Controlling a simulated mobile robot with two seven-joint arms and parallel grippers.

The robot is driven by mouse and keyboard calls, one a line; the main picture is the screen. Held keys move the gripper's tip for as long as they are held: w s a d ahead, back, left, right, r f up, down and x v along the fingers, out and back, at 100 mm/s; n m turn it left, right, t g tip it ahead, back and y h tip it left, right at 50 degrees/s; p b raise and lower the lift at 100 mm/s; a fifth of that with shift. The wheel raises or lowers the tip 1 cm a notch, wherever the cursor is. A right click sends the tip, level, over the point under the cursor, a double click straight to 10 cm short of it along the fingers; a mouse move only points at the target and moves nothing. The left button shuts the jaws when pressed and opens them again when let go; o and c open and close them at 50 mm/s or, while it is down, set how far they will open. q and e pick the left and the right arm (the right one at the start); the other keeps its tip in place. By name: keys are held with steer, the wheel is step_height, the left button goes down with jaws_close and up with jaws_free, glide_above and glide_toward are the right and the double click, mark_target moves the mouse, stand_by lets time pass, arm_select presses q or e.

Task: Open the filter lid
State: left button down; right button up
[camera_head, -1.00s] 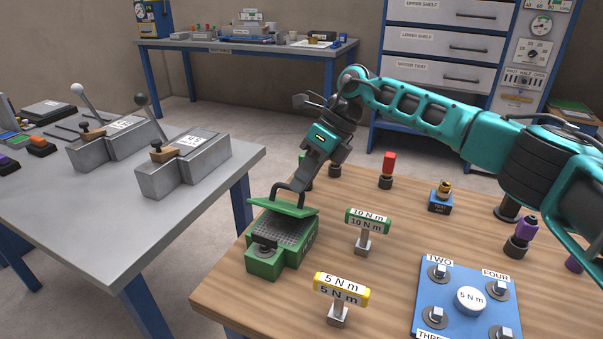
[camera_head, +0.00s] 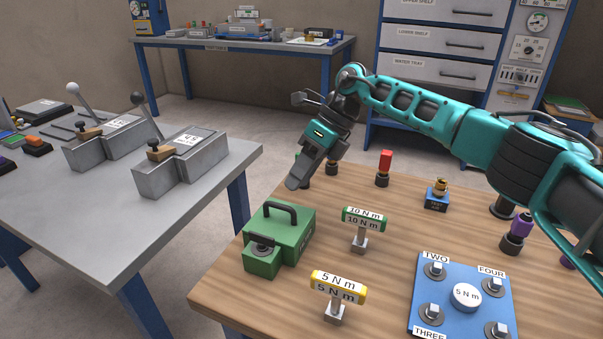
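The green filter box (camera_head: 262,262) stands at the left edge of the wooden table. Its green lid (camera_head: 298,222) lies down flat over the box, with a black arched handle (camera_head: 281,208) on top. The grating inside is hidden under the lid. My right gripper (camera_head: 294,184) hangs just above and behind the handle, tilted down to the left and apart from it. Its fingers overlap in this view, so I cannot tell how far apart they are. My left gripper is not in view.
A green 10 N m sign (camera_head: 364,219) and a yellow 5 N m sign (camera_head: 338,287) stand right of the box. A blue panel (camera_head: 462,300) is further right. A red-topped tool (camera_head: 384,167) stands behind. A grey table (camera_head: 110,220) with lever units is at left.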

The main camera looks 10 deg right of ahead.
steer(key=p+v, duration=0.1)
steer(key=v, duration=1.2)
